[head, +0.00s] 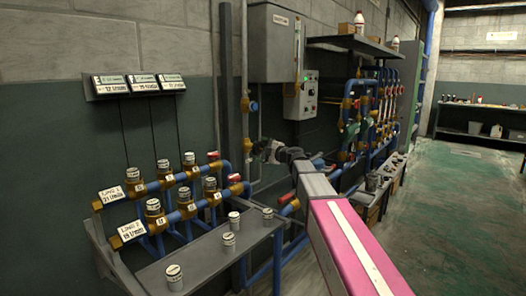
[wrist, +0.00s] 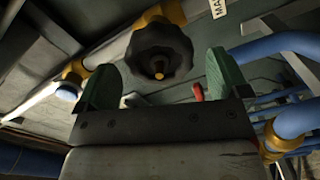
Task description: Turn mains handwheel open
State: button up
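The mains handwheel (wrist: 158,45) is a dark, lobed wheel with a brass-coloured centre, at the top middle of the wrist view. It sits on a yellow brass valve body (wrist: 165,14). My gripper (wrist: 162,76) is open, with its two green fingers apart to the left and right of the wheel. The wheel appears ahead of the fingers, between them in the picture; I see no clear contact. In the head view my gripper (head: 272,151) is a small dark shape by the wall pipes, and I cannot separate the wheel from it there.
A partly cut-off label (wrist: 219,8) starting "MA" is beside the wheel. Blue pipes (wrist: 290,42) with brass fittings run close on the right. A grey bench (head: 215,255) with small canisters and a valve manifold stands left of my arm. Green floor (head: 460,220) is open at right.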

jog(key=shift+d, duration=0.1)
jog(key=v, duration=0.6)
jog(key=shift+s+d, duration=0.25)
dwell(0.3)
